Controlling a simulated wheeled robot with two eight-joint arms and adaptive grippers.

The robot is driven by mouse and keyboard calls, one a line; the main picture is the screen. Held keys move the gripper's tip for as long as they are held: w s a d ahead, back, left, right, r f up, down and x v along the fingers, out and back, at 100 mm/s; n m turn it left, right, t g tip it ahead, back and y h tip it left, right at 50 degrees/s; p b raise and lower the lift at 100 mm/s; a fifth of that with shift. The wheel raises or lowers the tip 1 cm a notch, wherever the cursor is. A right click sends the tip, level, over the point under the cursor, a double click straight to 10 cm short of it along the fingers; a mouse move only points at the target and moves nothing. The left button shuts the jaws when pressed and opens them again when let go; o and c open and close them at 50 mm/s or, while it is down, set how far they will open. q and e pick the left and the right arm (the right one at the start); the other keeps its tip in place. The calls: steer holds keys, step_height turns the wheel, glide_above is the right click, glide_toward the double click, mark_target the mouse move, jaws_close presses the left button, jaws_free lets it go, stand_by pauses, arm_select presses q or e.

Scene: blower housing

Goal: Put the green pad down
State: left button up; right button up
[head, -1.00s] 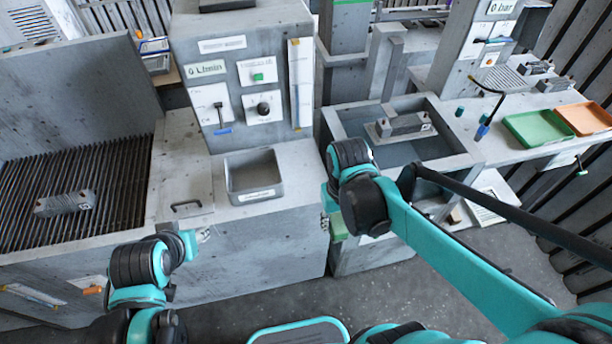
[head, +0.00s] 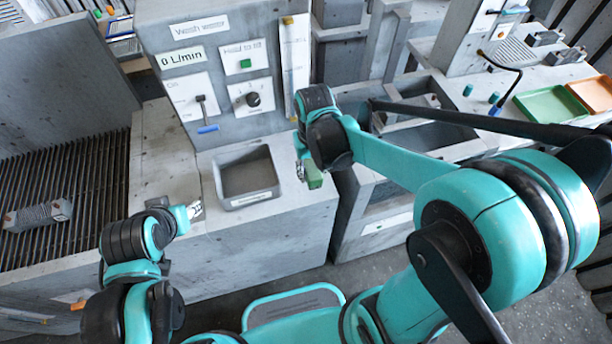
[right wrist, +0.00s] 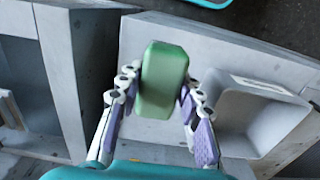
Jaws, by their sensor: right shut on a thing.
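The green pad (right wrist: 163,80) is a rounded green block held between the two fingers of my right gripper (right wrist: 160,95), which is shut on it. In the head view the pad (head: 313,178) shows at the tip of my right gripper (head: 306,174), over the concrete bench top just right of the grey open tray (head: 246,197). I cannot tell whether the pad touches the bench. My left gripper (head: 194,211) is left of the tray near the bench's front; its fingers are too small to read.
A panel (head: 222,80) with a lever and knob stands behind the tray. A slatted grate with a grey block (head: 38,215) lies at left. A basin (head: 440,90) is at right, with green (head: 550,105) and orange (head: 592,93) trays beyond. Bare bench lies left of the grey tray.

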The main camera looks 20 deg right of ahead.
mark_target(306, 166)
steer(key=w+f, duration=0.2)
steer(key=w, duration=0.1)
steer(key=shift+a+b, duration=0.35)
step_height(306, 166, down, 4)
steer(key=shift+w+f+b, duration=0.1)
steer(key=shift+b, duration=0.85)
steer(key=o, duration=0.6)
steer(key=shift+f, duration=0.1)
steer(key=o, duration=0.4)
